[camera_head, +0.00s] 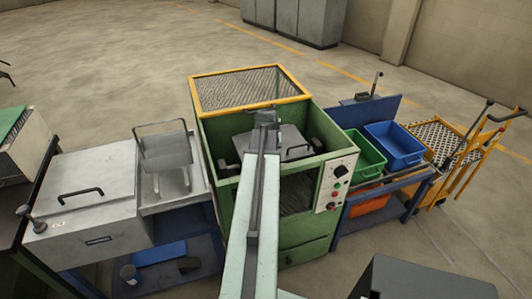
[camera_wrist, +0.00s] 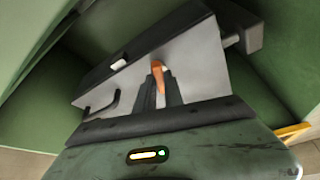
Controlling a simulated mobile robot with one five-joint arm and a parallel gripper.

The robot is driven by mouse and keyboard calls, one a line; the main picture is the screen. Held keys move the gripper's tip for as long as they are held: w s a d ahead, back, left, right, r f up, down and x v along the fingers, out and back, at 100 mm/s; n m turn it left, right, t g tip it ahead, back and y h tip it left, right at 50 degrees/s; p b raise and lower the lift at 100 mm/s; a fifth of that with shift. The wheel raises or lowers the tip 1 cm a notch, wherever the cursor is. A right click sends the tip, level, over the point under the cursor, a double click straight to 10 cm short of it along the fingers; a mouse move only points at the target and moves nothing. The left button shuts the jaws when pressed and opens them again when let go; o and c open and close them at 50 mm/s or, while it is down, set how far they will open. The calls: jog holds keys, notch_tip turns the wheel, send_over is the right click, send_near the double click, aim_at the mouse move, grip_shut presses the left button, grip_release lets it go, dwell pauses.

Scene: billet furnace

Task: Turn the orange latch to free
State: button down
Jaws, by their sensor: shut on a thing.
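The orange latch (camera_wrist: 157,70) shows in the wrist view as a short upright orange piece against a light grey panel (camera_wrist: 203,68). My gripper (camera_wrist: 163,88) is shut on it, with the dark fingers hiding its lower part. In the head view my gripper (camera_head: 268,118) is inside the open green machine (camera_head: 235,208), over the grey lid (camera_head: 285,138) with a black handle. The latch cannot be made out in the head view, where my arm covers that area.
The machine's green walls stand close around my gripper. A mesh cover with a yellow frame (camera_head: 250,72) rises behind. A control panel (camera_head: 336,181) is on the right front, beside green (camera_head: 364,154) and blue (camera_head: 396,146) bins. A grey box (camera_head: 85,197) stands left.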

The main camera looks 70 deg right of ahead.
jog(key=shift+d+n+t+y, duration=0.15)
jog(key=shift+n+t+y, duration=0.35)
jog(key=shift+n, duration=1.3)
jog(key=c, duration=1.4)
grip_release()
jog(key=shift+c, duration=0.2)
jog(key=shift+s, duration=0.1)
jog(key=shift+r, duration=0.1)
jog(key=p+v, duration=0.7)
jog(key=shift+s+r, duration=0.15)
jog(key=shift+r, duration=0.1)
jog(key=shift+r, duration=0.1)
